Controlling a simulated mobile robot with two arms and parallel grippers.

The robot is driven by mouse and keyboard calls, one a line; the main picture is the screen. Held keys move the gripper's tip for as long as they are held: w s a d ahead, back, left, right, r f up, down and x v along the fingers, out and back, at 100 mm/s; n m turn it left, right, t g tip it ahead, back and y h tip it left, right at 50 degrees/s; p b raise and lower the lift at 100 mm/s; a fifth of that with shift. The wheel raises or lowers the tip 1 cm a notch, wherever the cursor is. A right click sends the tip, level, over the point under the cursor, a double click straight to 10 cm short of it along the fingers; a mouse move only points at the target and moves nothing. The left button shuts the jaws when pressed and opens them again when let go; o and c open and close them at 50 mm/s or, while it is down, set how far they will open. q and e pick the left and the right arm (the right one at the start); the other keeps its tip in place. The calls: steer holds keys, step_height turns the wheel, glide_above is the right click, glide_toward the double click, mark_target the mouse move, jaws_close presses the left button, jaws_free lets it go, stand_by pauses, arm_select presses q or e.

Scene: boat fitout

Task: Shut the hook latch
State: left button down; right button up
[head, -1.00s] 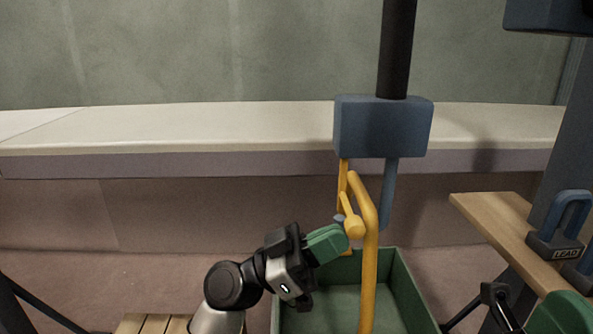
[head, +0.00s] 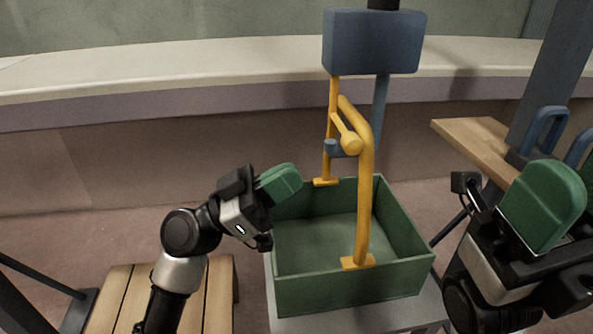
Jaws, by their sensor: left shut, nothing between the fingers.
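A blue hook block (head: 372,42) hangs from a black pole, and its blue hook (head: 380,105) curves down behind the yellow bail (head: 366,200) of a green crate (head: 345,290). The hook's blue tip (head: 331,147) shows left of the bail. A short yellow lever with a rounded end (head: 348,138) slants down beside the tip. Overlap hides whether it closes the hook's mouth. My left gripper (head: 281,182) is shut and empty, left of the hook and apart from it, over the crate's far left corner. My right gripper (head: 542,207) is at the right; its finger gap is hidden.
The crate stands on a grey stand (head: 400,318). A slatted wooden bench (head: 218,290) is at lower left. A wooden shelf (head: 475,145) and blue shackle-like pieces (head: 545,130) are at right. A long pale ledge (head: 150,72) runs behind.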

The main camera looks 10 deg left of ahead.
arm_select(q)
steer(key=v, duration=0.7)
steer(key=shift+a, duration=0.2)
